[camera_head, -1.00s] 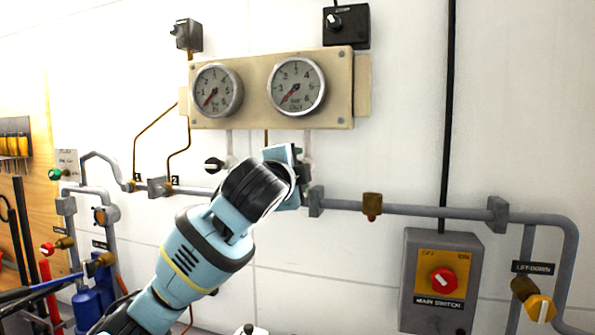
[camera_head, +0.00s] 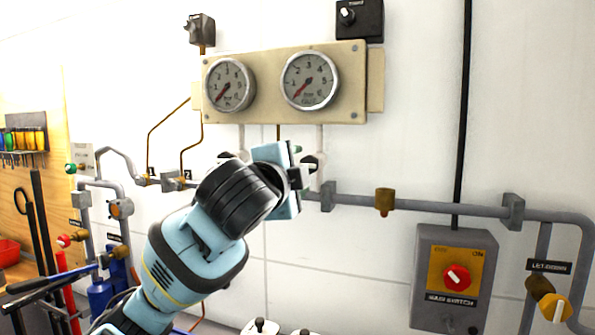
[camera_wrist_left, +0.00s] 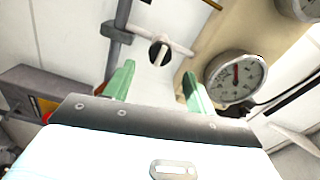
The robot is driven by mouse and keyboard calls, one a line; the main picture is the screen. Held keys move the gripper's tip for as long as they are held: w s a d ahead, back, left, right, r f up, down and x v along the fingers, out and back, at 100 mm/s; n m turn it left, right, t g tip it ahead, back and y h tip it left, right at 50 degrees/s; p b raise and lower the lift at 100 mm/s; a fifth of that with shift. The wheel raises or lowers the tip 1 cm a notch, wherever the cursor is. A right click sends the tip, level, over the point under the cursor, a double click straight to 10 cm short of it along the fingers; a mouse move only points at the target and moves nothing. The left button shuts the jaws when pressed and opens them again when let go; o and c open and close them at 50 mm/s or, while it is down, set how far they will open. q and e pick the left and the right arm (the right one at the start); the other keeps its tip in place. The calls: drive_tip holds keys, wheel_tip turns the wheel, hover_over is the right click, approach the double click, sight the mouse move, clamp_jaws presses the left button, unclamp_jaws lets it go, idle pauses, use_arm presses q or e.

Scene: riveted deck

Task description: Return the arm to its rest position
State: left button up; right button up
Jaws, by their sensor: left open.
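My left arm reaches up from the lower left in the head view. Its gripper (camera_head: 308,163) is in front of the pipe below the gauge panel (camera_head: 270,120), and the wrist hides part of the pipe. In the left wrist view the gripper (camera_wrist_left: 158,80) is open, its two green fingers apart with nothing between them. A black-and-white valve knob (camera_wrist_left: 158,52) shows beyond the fingertips, apart from them. A dark knob (camera_head: 312,162) shows beside the gripper in the head view. My right gripper is not in view.
The main switch box (camera_head: 455,280) with a red knob is at the right, beside the yellow let-down valve (camera_head: 555,307). Pipes run along the wall. Blue bottles (camera_head: 100,295) and hanging tools (camera_head: 25,140) are at the left. Bare wall lies below the pipe.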

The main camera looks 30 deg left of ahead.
use_arm(q)
drive_tip(key=w+d+f+n+g+h, duration=0.1)
drive_tip(key=d+f+g, duration=0.1)
drive_tip(key=f, duration=0.7)
drive_tip(key=w+d+f+g+h, duration=0.1)
drive_tip(key=d+f, duration=0.1)
drive_tip(key=f, duration=0.7)
drive_tip(key=s+d+f+n+g, duration=0.1)
drive_tip(key=s+f+g, duration=0.15)
drive_tip(key=f, duration=0.45)
drive_tip(key=s+d+f+n+g+h, duration=0.1)
drive_tip(key=s+f, duration=0.2)
drive_tip(key=f, duration=0.3)
drive_tip(key=s+d+f+n+g, duration=0.1)
drive_tip(key=s+d+f, duration=0.1)
drive_tip(key=f, duration=0.5)
drive_tip(key=s+d+f+n+g+h, duration=0.1)
drive_tip(key=s+f+n+g, duration=0.3)
drive_tip(key=s+f, duration=0.8)
drive_tip(key=s+f+n+g, duration=0.35)
drive_tip(key=s+f, duration=0.45)
drive_tip(key=s, duration=0.9)
drive_tip(key=w+d+f+t+h, duration=0.1)
drive_tip(key=w+d+f+t, duration=0.2)
drive_tip(key=w+f+t, duration=0.4)
wheel_tip(320, 180, down, 3)
drive_tip(key=shift+f+h, duration=0.15)
drive_tip(key=shift+h, duration=0.25)
